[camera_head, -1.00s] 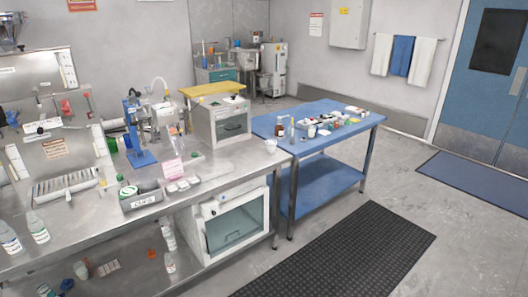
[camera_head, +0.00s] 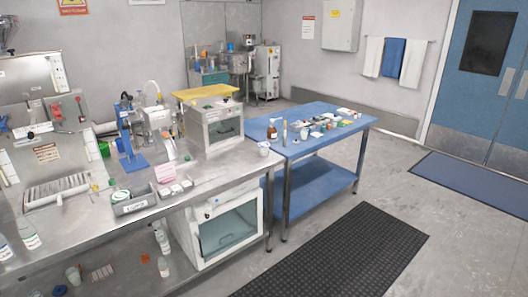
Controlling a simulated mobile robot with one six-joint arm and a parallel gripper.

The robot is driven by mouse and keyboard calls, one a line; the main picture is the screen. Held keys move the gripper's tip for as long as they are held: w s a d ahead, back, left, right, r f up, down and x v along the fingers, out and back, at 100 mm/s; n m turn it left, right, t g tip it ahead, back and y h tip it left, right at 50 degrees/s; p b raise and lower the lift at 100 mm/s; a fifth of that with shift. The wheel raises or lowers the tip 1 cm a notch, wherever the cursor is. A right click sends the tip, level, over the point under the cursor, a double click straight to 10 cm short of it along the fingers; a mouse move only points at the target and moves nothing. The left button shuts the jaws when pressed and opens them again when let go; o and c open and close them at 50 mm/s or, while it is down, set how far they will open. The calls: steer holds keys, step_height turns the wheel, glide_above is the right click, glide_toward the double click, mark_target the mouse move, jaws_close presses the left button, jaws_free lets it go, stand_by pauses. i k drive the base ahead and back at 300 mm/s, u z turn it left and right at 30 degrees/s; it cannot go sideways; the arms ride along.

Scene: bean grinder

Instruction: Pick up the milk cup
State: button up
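A small white cup (camera_head: 263,149) stands at the right end of the steel counter (camera_head: 225,166), close to its edge. It looks like the milk cup, but it is too small here to see any label or what is in it. The cup appears upright with nothing touching it. My gripper and arm are not in view.
A blue table (camera_head: 350,138) with several bottles and small items adjoins the counter on the right. The floor around the black mat (camera_head: 345,255) is clear.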

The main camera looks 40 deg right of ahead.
mark_target(263, 152)
steer(key=z, duration=0.05)
steer(key=i, duration=0.9)
steer(key=u, duration=0.05)
